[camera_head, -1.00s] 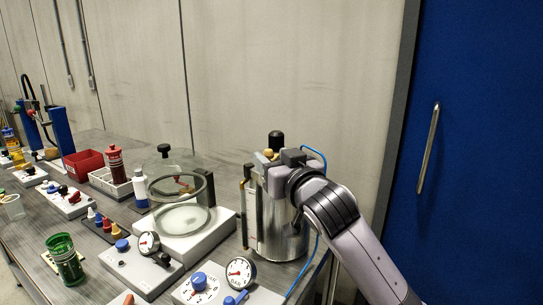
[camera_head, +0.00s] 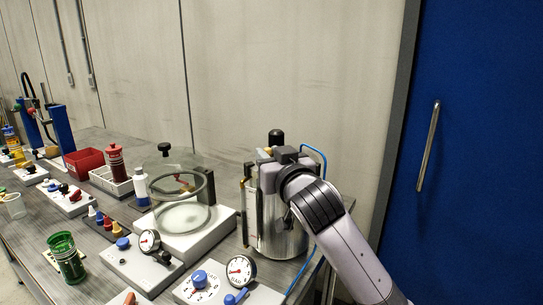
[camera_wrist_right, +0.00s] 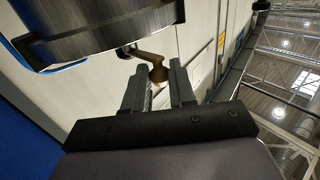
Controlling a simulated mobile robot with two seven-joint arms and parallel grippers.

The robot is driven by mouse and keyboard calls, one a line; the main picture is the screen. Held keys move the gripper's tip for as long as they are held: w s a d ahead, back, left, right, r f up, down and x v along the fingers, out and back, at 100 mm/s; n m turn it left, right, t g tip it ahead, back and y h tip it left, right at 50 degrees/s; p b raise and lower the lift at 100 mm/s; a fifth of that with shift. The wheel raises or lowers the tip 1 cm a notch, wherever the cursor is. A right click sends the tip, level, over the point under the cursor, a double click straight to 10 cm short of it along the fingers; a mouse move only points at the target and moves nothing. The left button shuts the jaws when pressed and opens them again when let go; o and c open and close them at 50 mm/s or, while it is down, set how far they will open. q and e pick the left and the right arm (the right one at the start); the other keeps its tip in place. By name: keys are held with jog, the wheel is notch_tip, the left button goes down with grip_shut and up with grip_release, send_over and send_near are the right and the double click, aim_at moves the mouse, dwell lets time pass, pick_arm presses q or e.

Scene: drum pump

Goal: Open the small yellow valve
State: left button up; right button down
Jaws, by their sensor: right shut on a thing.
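The steel drum (camera_head: 275,235) stands at the right end of the bench with a black cap (camera_head: 276,138) on top. My right gripper (camera_head: 268,160) is at the drum's top and hides most of the fittings there. A small yellowish part, which looks like the small yellow valve (camera_head: 264,152), shows just beside the fingers. In the right wrist view a brass-yellow lever with a rounded end (camera_wrist_right: 158,70) lies between the two fingertips (camera_wrist_right: 158,82), and the gripper is shut on it. How far the valve is turned cannot be told. My left gripper is not in view.
A blue hose (camera_head: 323,165) runs down the drum's right side. A glass bell jar on a white base (camera_head: 170,240) stands left of the drum. Gauges (camera_head: 241,270) and blue knobs are in front. A blue door (camera_head: 480,150) is at right.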

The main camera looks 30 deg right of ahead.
jog(key=shift+w+a+m+h, duration=0.15)
jog(key=shift+m+h, duration=0.25)
jog(key=shift+h, duration=0.1)
jog(key=shift+w+a+m+h, duration=0.1)
jog(key=shift+w+m+h, duration=0.05)
jog(key=shift+m+h, duration=0.3)
jog(key=shift+h, duration=0.25)
jog(key=c, duration=0.9)
grip_release()
jog(key=shift+c, duration=0.2)
jog(key=b+v, duration=0.1)
jog(key=v, duration=0.6)
jog(key=shift+s+r, duration=0.1)
